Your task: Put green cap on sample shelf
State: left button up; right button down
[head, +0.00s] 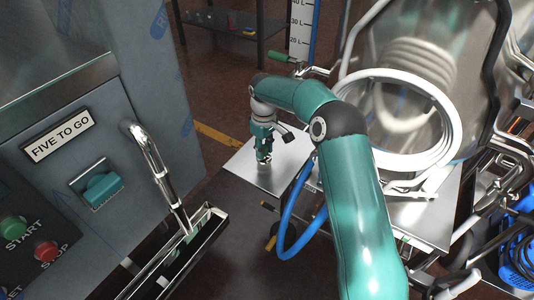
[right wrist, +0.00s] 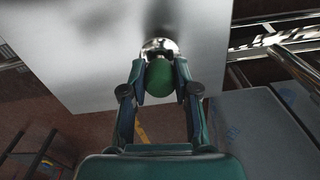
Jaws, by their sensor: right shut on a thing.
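The green cap (right wrist: 160,78) sits between the two fingertips of my right gripper (right wrist: 160,82) in the right wrist view. The gripper is shut on it. A shiny round metal piece (right wrist: 158,44) lies just past the cap; whether they touch I cannot tell. In the head view my right gripper (head: 264,155) points down over a flat metal shelf plate (head: 240,172), which also fills the upper left of the right wrist view (right wrist: 85,50). The fingers hide the cap in the head view. My left gripper is not in view.
A grey machine (head: 150,90) with a FIVE TO GO sign and buttons stands at left. Its bent metal pipe ends over a narrow tray (head: 205,225). A blue hose (head: 287,225) hangs beside the plate. A glass vessel with a white ring (head: 450,130) stands right.

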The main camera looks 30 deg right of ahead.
aim_at(264, 147)
jog(key=shift+f, duration=0.9)
jog(key=c, duration=0.9)
grip_release()
jog(key=shift+f, duration=0.1)
jog(key=shift+o, duration=0.2)
notch_tip(264, 147, up, 12)
jog(key=p, duration=0.3)
